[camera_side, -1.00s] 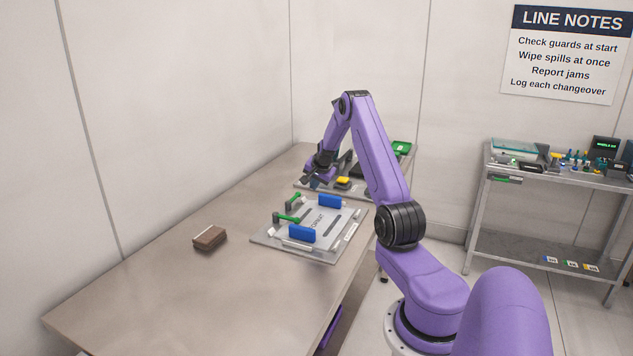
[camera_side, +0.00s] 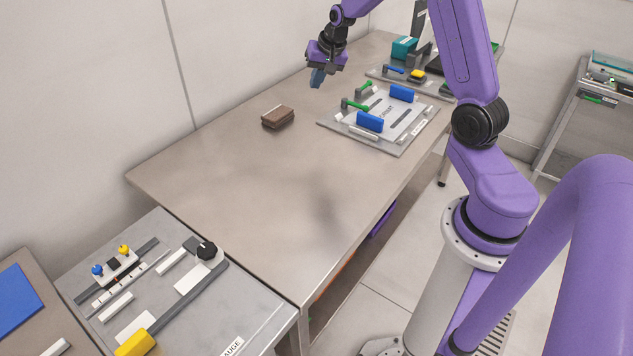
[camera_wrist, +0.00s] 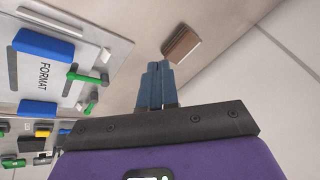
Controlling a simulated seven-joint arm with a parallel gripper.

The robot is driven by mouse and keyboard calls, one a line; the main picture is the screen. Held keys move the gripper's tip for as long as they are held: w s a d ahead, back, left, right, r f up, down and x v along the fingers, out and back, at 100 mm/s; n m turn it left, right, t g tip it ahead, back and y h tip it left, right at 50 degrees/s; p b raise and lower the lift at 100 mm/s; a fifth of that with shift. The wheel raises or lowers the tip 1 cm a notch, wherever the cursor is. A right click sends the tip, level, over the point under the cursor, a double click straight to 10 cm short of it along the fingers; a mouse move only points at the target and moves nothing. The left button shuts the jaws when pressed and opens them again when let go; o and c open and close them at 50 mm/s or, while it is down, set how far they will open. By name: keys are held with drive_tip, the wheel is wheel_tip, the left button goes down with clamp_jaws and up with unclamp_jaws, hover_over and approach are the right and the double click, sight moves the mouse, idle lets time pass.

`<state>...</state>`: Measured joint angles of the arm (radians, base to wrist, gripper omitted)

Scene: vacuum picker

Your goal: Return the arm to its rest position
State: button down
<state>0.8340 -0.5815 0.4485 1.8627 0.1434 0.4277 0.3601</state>
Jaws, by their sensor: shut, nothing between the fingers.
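My gripper (camera_side: 318,78) is raised above the table, left of the grey format plate and beyond the brown block in the side view. Its blue-grey fingers are shut together with nothing between them; they also show in the wrist view (camera_wrist: 156,80). The long steel table (camera_side: 250,185) lies below. My purple arm reaches over it from the right.
The format plate (camera_side: 385,146) carries blue blocks and green-handled clamps. A brown block (camera_side: 278,116) lies on the table. Behind the plate is a station with a yellow button (camera_side: 417,75). A gauge bench (camera_side: 265,308) stands at front left. The table's near half is clear.

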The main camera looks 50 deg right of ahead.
drive_tip(key=s+a+r+n+g+y, duration=0.15)
drive_tip(key=s+a+n, duration=0.35)
drive_tip(key=s+a, duration=0.5)
drive_tip(key=s+a+r+n+g+y, duration=0.15)
drive_tip(key=s+a+n, duration=0.35)
drive_tip(key=a, duration=0.8)
drive_tip(key=s+a+r+n+g+h, duration=0.1)
drive_tip(key=s+a+n+h, duration=0.1)
drive_tip(key=s+n, duration=0.9)
drive_tip(key=s, duration=1)
drive_tip(key=shift+r+g, duration=0.2)
drive_tip(key=shift+g, duration=0.1)
drive_tip(key=shift+a, duration=0.1)
